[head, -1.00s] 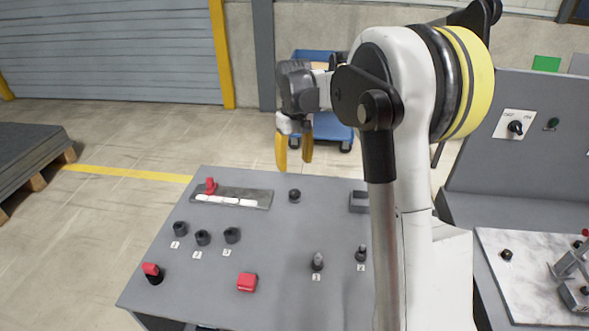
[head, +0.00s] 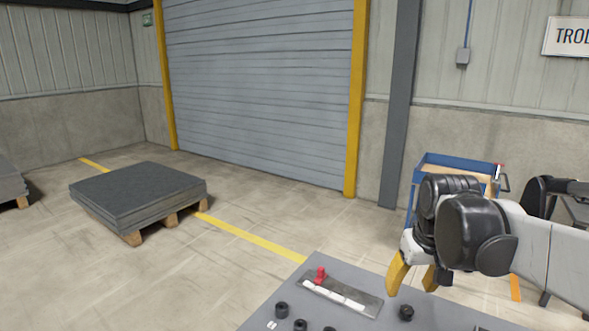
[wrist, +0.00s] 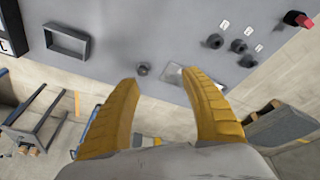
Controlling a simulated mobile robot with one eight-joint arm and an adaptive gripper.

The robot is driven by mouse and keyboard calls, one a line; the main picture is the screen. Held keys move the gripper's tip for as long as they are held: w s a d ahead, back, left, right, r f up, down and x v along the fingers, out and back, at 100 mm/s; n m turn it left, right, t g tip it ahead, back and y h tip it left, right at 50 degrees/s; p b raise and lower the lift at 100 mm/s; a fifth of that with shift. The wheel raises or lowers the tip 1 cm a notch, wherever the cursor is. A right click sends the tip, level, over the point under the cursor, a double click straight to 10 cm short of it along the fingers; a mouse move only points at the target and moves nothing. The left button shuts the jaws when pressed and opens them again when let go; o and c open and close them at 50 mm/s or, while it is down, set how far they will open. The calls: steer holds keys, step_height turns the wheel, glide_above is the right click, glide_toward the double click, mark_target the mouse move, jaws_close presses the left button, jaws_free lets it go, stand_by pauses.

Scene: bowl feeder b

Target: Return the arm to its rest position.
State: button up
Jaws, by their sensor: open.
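My gripper (head: 418,278) has yellow fingers and hangs at the lower right of the head view, near the far edge of the grey panel table (head: 272,307). In the wrist view my gripper (wrist: 163,115) has its two yellow fingers wide apart with nothing between them. My arm reaches in from the right edge of the head view. The panel and a black knob (wrist: 143,69) lie beyond the fingertips in the wrist view.
A red-handled slider (head: 320,274) and several black knobs stand on the panel. A blue trolley (head: 455,162) stands behind my gripper. A pallet of grey sheets (head: 140,195) lies at the left. The floor (head: 280,220) between pallet and trolley is clear.

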steer(key=s+a+f+t, duration=0.1)
steer(key=s+a+t, duration=0.1)
steer(key=s, duration=0.5)
steer(key=s+a+f+t, duration=0.2)
steer(key=s+a, duration=0.1)
steer(key=s, duration=0.4)
steer(key=shift+s+a+f, duration=0.2)
steer(key=shift+s, duration=0.2)
